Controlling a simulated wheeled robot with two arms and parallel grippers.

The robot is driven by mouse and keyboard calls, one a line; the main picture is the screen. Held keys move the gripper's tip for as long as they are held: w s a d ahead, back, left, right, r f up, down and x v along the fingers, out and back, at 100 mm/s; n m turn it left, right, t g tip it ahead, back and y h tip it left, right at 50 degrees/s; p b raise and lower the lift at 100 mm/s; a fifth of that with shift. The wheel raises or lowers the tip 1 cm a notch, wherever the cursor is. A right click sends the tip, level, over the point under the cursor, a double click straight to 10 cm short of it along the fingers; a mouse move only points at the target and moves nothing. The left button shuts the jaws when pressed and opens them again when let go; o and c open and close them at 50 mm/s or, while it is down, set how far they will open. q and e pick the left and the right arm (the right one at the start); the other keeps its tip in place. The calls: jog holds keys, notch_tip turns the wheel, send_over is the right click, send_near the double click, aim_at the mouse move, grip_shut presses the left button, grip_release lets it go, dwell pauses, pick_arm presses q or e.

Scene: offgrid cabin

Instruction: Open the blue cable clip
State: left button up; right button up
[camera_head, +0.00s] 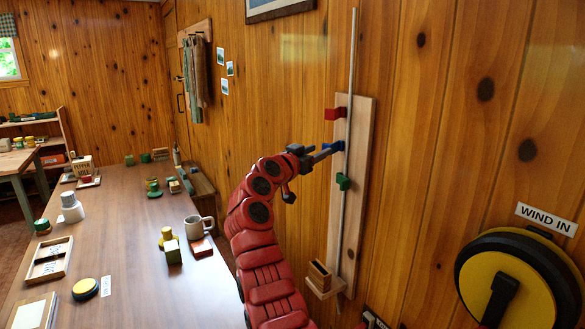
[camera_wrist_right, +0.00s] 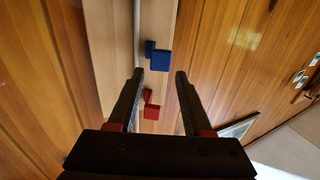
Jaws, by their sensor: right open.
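The blue cable clip (camera_head: 339,146) sits on a pale wooden board (camera_head: 361,150) on the wall, at a grey cable (camera_head: 349,70) that runs up the board. My right gripper (camera_head: 322,154) reaches it from the left, its tips close to the clip. In the right wrist view the blue clip (camera_wrist_right: 160,61) shows just ahead of and between the two open fingertips (camera_wrist_right: 159,74). Nothing is held, and I cannot tell whether the fingers touch the clip. My left gripper is not in view.
A red clip (camera_head: 335,113) is above the blue one and a green clip (camera_head: 343,182) below it. A small wooden holder (camera_head: 319,272) is at the board's foot. A yellow-black reel (camera_head: 515,285) is at right. The table (camera_head: 125,225) holds a mug (camera_head: 196,227) and several blocks.

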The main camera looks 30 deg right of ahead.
jog(key=b+v, duration=0.1)
jog(key=v, duration=1)
jog(key=shift+s+a+b, duration=0.15)
jog(key=shift+a+b, duration=0.2)
jog(key=shift+b, duration=0.05)
jog(key=shift+f, duration=0.1)
jog(key=shift+f, duration=0.1)
